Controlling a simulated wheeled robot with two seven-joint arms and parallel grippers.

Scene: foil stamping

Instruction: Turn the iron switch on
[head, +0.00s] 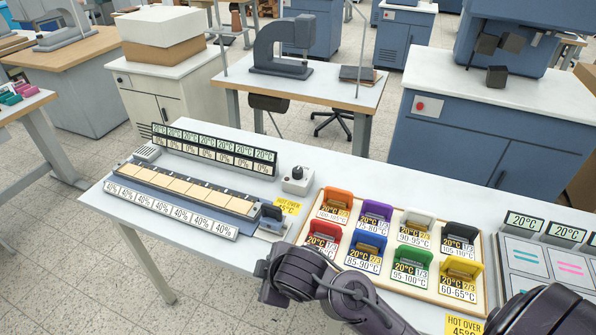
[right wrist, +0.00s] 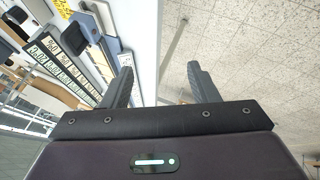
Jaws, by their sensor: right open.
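A small grey box with a dark round knob (head: 297,178), which looks like the switch, stands on the white table behind a yellow hot-warning label. A dark block-shaped tool (head: 272,218), perhaps the iron, sits at the right end of the long strip of pale plates. I cannot read the knob's setting. My right gripper (head: 264,281) is at the table's front edge, below the tool and apart from the knob. In the right wrist view its two fingers (right wrist: 160,75) are spread with nothing between them. My left gripper is not in view.
A wooden-rimmed tray (head: 392,284) with several coloured blocks lies right of the knob, close to my right arm. The strip of pale plates (head: 186,189) and its display row (head: 215,152) lie to the left. Bare table lies behind the tray.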

